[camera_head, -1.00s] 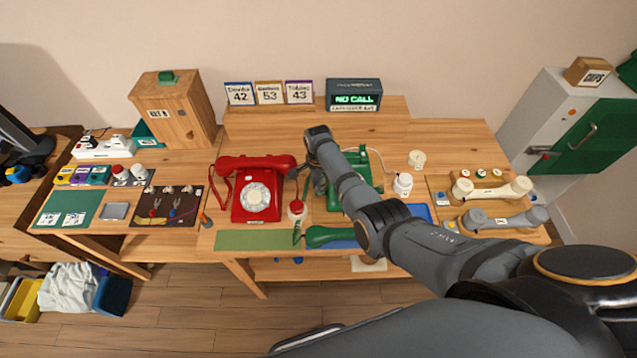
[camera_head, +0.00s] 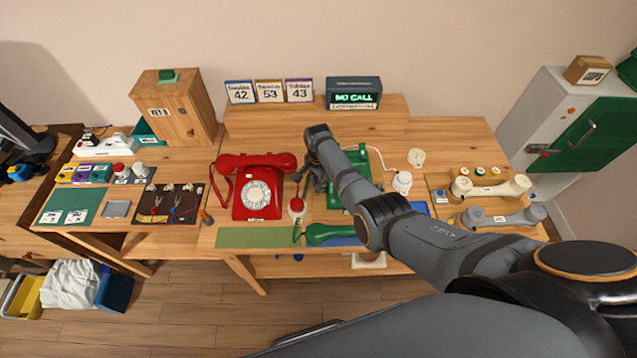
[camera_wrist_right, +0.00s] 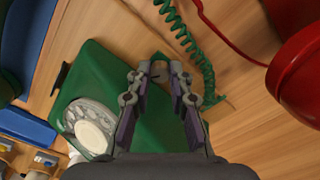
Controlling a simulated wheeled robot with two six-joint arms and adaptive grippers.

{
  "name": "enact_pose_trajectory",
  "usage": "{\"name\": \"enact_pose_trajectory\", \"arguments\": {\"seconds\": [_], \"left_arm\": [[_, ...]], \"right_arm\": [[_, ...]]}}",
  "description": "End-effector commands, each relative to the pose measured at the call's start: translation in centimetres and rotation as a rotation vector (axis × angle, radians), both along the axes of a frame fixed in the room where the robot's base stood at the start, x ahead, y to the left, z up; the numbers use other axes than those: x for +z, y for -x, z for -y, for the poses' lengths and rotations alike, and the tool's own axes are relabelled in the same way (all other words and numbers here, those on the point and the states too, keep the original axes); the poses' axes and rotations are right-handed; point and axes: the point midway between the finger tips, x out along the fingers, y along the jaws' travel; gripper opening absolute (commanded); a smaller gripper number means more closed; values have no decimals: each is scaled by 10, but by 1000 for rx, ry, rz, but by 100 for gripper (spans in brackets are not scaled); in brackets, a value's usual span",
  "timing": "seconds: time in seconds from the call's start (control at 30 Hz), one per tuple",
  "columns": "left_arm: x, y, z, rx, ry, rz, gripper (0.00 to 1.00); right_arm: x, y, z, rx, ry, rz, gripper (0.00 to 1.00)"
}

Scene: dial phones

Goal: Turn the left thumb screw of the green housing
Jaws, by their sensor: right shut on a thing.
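The green housing (camera_head: 334,199) of a dial phone stands on the bench right of the red phone, partly behind my right arm. In the right wrist view the housing (camera_wrist_right: 168,128) lies under my fingers, with its dial (camera_wrist_right: 92,127) at the left. My right gripper (camera_head: 318,186) is at the housing's left side in the head view. In the right wrist view its fingertips (camera_wrist_right: 159,76) are shut on a small greyish round piece at the housing's edge, which seems to be the left thumb screw (camera_wrist_right: 158,69). The fingers hide most of it. My left gripper is not seen.
The red phone (camera_head: 257,195) stands close on the left, with a red-topped white bottle (camera_head: 296,206) between. A green handset (camera_head: 325,233) lies in front, its coiled cord (camera_wrist_right: 186,42) near my fingers. White pieces (camera_head: 403,182) stand right of my forearm.

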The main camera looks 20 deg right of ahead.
Motion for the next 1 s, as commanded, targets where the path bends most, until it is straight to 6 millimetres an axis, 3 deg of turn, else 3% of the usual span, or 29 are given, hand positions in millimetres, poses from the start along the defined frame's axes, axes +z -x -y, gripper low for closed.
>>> {"name": "enact_pose_trajectory", "arguments": {"seconds": [0.03, 0.2, 0.57, 1.0], "left_arm": [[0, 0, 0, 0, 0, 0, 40], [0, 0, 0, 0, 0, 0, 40], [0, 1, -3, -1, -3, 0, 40], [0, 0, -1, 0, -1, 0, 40]], "right_arm": [[0, 0, -1, 0, -2, -1, 22], [0, 0, -1, 0, -1, 0, 43], [3, 0, 0, -1, 0, -1, 43], [68, -1, -2, 1, -1, 0, 43]]}}
